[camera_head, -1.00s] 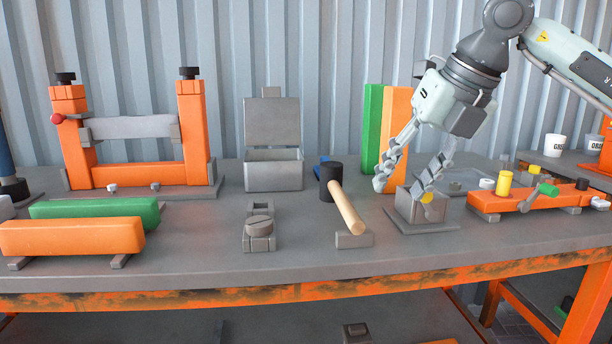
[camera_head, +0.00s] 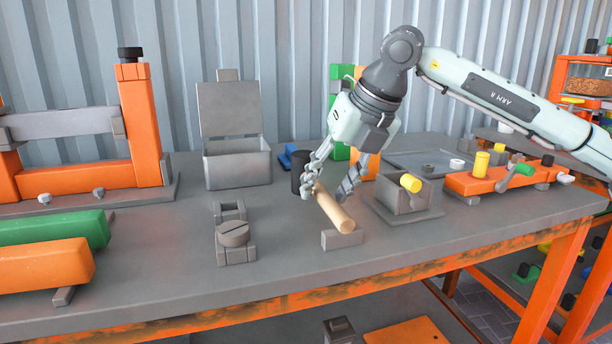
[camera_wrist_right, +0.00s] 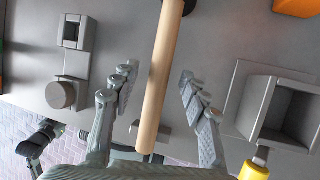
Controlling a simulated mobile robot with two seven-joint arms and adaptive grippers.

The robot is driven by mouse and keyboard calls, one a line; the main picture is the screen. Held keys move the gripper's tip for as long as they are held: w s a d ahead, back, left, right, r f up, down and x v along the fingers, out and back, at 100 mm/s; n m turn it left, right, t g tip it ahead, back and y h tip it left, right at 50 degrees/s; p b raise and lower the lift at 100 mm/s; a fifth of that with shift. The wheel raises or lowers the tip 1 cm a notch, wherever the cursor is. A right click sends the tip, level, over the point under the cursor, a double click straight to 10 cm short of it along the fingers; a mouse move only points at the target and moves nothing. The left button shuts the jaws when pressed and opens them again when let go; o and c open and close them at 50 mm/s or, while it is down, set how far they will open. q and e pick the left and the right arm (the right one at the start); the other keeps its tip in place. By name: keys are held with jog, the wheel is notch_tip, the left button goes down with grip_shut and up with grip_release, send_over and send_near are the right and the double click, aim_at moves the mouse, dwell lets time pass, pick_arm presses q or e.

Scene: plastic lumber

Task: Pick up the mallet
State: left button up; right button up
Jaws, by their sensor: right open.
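The mallet has a black head (camera_head: 299,172) and a light wooden handle (camera_head: 334,210). It lies on the grey workbench, its handle end resting on a small grey block (camera_head: 342,239). My right gripper (camera_head: 331,190) is open, with its fingers on either side of the handle near the head. In the right wrist view the handle (camera_wrist_right: 161,75) runs between the two spread fingers (camera_wrist_right: 158,90), with gaps on both sides. The head is mostly out of that view.
A grey box with a yellow knob (camera_head: 403,196) stands close right of the gripper. A grey clamp-like block (camera_head: 234,240) is to the left, and an open grey bin (camera_head: 237,165) is behind. An orange fixture (camera_head: 500,178) is farther right.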

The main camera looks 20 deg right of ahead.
jog(key=shift+w+a+f, duration=0.2)
jog(key=shift+w+f, duration=0.05)
jog(key=shift+f, duration=0.3)
grip_shut()
jog(key=shift+r, duration=0.1)
